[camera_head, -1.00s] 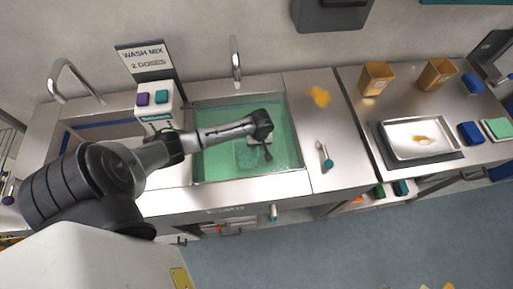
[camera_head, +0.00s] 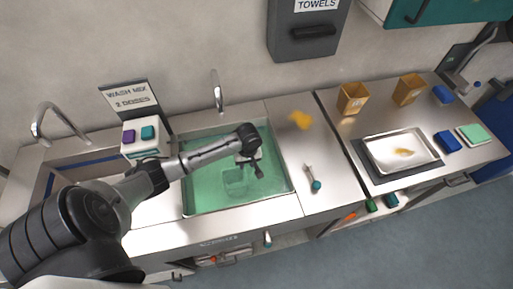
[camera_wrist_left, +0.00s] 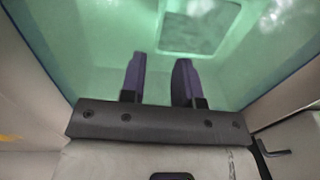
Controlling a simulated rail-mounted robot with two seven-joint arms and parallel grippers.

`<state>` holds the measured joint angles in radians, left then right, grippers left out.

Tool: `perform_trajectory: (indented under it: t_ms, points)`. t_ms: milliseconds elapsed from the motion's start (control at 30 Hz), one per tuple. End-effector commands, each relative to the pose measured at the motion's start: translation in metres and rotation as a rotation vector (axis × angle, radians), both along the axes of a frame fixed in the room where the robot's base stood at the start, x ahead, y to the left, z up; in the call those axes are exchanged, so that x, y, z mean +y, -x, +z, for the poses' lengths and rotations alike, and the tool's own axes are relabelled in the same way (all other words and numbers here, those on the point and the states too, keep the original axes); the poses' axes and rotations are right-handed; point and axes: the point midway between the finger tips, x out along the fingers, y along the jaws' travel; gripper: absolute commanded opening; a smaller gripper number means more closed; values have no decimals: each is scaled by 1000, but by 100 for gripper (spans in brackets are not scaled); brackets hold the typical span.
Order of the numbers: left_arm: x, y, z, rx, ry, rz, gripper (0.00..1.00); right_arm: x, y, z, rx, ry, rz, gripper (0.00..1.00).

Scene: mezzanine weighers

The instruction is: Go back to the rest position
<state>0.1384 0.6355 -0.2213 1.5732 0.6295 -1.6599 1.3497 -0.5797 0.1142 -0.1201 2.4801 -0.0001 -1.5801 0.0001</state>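My left gripper (camera_head: 250,170) hangs over the sink basin (camera_head: 205,207) filled with green liquid. In the left wrist view its two dark fingers (camera_wrist_left: 160,80) stand apart with nothing between them, so it is open and empty. A clear, square-looking container (camera_head: 235,182) lies in the green liquid below the gripper. Its outline also shows past the fingertips in the left wrist view (camera_wrist_left: 197,27). My right gripper is not in view.

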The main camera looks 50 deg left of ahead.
Motion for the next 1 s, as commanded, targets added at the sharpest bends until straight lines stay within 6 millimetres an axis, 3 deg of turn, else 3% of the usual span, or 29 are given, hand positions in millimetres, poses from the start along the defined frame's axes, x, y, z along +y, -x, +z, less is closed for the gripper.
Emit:
perform_trajectory:
  t_ms: [433,667,767,833,900,1000]
  points:
    - [0,0,0,2,5,-71,30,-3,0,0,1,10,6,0]
    - [6,-6,4,-9,-21,-525,30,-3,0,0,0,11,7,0]
    - [1,-22,29,-62,-117,-826,30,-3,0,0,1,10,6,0]
    - [-10,-36,59,-117,-219,-1042,30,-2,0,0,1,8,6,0]
    - [-36,-48,94,-197,-336,-1247,30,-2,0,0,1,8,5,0]
    - [-79,-38,125,-289,-458,-1434,30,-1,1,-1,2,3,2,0]
